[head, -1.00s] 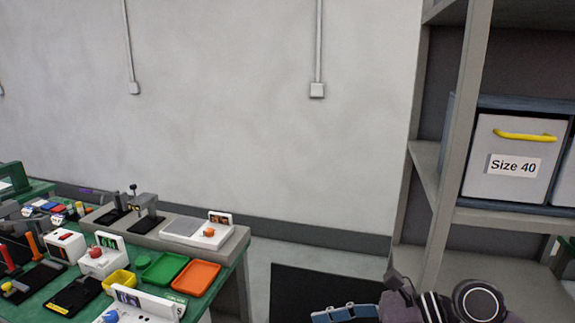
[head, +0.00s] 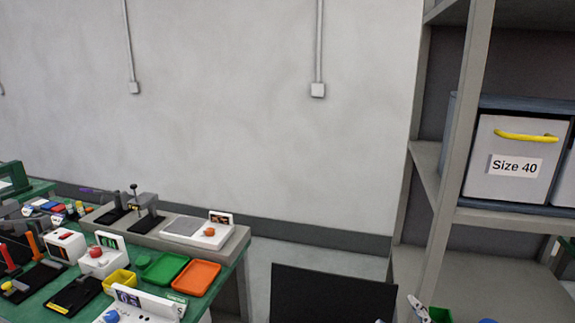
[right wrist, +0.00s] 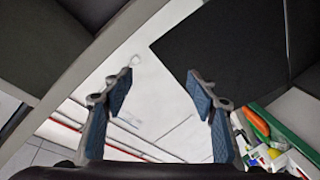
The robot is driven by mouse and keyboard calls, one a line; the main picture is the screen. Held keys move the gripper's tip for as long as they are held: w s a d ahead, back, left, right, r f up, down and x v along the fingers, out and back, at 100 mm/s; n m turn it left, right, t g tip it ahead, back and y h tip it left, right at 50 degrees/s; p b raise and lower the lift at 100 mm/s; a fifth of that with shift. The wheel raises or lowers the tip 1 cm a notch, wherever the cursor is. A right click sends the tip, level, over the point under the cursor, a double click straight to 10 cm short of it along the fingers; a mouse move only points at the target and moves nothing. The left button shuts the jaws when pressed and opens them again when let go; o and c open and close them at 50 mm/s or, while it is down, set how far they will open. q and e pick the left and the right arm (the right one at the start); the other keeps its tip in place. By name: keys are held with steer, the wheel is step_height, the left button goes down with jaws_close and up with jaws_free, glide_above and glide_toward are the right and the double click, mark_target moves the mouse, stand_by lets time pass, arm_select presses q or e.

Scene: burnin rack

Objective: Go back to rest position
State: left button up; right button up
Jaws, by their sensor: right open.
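My right gripper (right wrist: 160,84) shows in the right wrist view with its two blue-padded fingers wide apart and nothing between them. Its fingers hang over a pale floor area, with a dark panel just beyond the right finger. My left gripper shows in no view.
A green-topped workbench (head: 236,272) at left in the head view carries an orange tray (head: 197,278), a green tray (head: 164,268) and several devices. A black panel (head: 330,293) stands beside it. A grey shelf (head: 440,160) at right holds a box labelled Size 40 (head: 512,160).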

steer(key=s+d+f+m+g, duration=0.1)
steer(key=s+f+m+g, duration=0.5)
steer(key=s+f, duration=0.75)
steer(key=s+a+f+m+g+y, duration=0.1)
steer(key=s+a+f+g, duration=0.2)
steer(key=s+f+g, duration=0.7)
steer(key=s+f+t+b, duration=0.1)
steer(key=s+f, duration=0.1)
steer(key=f, duration=1.1)
steer(key=s+f+t+b, duration=0.1)
steer(key=s+f, duration=0.1)
steer(key=f, duration=1.2)
steer(key=s+d+f+g+b, duration=0.1)
steer(key=s+d+f+b, duration=0.1)
steer(key=s+f, duration=1.5)
steer(key=shift+s+d+f+g, duration=0.2)
steer(key=shift+d+f+g, duration=0.15)
steer(key=shift+f, duration=0.25)
